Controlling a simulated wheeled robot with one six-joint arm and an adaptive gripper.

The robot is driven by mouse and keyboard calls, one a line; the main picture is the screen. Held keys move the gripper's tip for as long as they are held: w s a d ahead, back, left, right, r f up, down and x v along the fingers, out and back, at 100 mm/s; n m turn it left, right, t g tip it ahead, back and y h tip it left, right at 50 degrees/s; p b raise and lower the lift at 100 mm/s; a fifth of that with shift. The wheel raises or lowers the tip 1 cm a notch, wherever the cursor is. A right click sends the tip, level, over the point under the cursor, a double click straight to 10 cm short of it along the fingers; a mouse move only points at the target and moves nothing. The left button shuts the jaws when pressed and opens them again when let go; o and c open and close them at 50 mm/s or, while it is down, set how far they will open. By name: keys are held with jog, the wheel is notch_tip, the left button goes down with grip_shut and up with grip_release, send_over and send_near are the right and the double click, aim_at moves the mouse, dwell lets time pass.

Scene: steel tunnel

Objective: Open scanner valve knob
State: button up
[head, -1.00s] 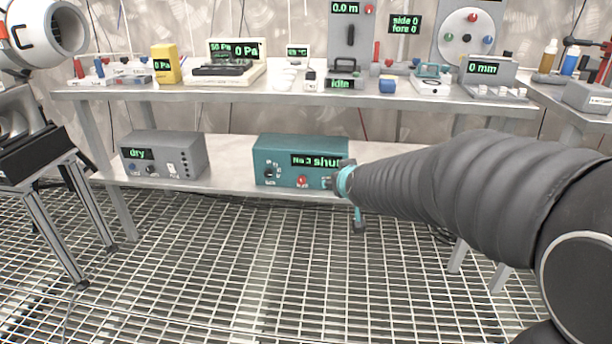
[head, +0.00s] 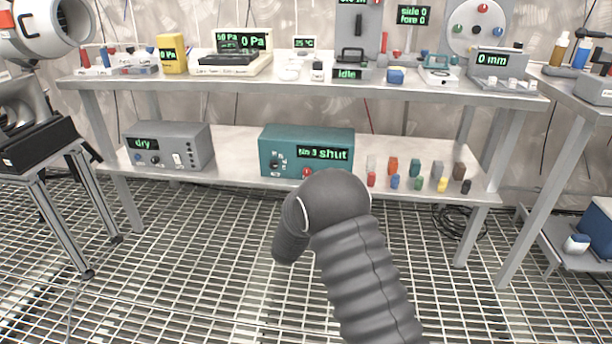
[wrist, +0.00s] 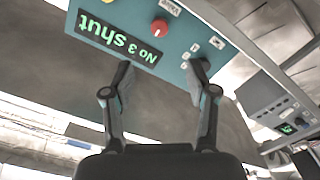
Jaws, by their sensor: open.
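The teal scanner box (head: 268,140) stands on the lower shelf, its display reading "No 3 shut". It has a red knob (head: 307,173) low on its front. The wrist view shows the box upside down, with its teal panel (wrist: 185,12), the red knob (wrist: 160,27) and a dark knob or lever (wrist: 217,43) near the right finger. Their labels are too small to read. My gripper (wrist: 160,68) is open and empty. Its fingertips are close to the panel's edge, with the red knob between and beyond them. My arm hides the gripper in the head view.
A grey box reading "dry" (head: 190,140) stands left on the same shelf. Several small coloured blocks and cylinders (head: 416,172) stand right of the teal box. The upper bench (head: 200,85) carries instruments above. The grated floor in front is open.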

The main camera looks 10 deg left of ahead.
jog(key=w, duration=1.3)
jog(key=shift+w+d, duration=0.25)
jog(key=shift+w, duration=0.1)
grip_shut()
